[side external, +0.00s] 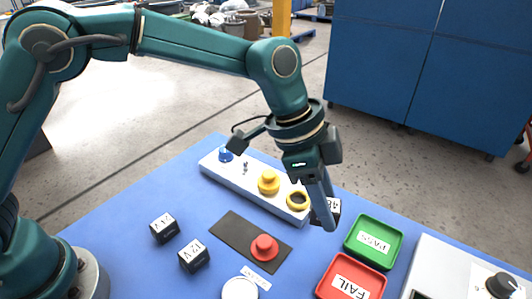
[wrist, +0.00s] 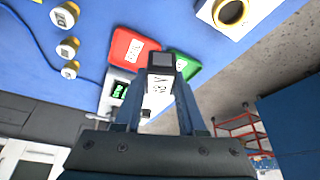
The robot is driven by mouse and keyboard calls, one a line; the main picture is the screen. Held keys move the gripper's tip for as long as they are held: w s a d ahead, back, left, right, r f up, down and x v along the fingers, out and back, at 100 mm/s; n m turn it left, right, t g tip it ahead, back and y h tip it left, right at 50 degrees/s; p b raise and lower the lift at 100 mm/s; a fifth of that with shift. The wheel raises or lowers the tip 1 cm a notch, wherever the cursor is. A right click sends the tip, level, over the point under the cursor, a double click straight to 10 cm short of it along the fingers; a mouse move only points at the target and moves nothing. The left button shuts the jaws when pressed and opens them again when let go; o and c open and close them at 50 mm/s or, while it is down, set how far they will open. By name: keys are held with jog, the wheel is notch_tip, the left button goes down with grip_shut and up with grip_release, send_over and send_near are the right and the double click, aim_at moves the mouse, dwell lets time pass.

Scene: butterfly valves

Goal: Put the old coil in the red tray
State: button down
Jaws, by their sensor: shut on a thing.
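My gripper (side external: 326,216) points down and is shut on a dark coil (side external: 334,205) with a white label, partly hidden by the fingers. In the wrist view the coil (wrist: 160,92) sits between the two fingers (wrist: 158,112), its label facing the camera. The red tray (side external: 322,289), marked FAIL, lies on the blue table, below the gripper in the side view and cut by the frame edge. In the wrist view the red tray (wrist: 118,40) shows beyond the coil, to its left. The coil appears held above the table, outside the red tray.
A green tray (side external: 351,250) marked PASS adjoins the red one. A pale valve block (side external: 222,168) with knobs and a yellow ring lies behind. Two labelled black blocks (side external: 163,228) (side external: 194,257), a dark mat (side external: 231,228) with a red knob (side external: 264,247) and a white panel (side external: 440,262) surround the work.

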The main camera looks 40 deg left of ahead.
send_over(360, 291)
jog(key=a, duration=0.1)
jog(key=f, duration=0.5)
jog(key=shift+s+a, duration=0.2)
jog(key=shift+s, duration=0.1)
jog(key=shift+f, duration=2)
jog(key=c, duration=0.8)
grip_release()
jog(key=shift+f, duration=0.15)
jog(key=shift+o, duration=0.2)
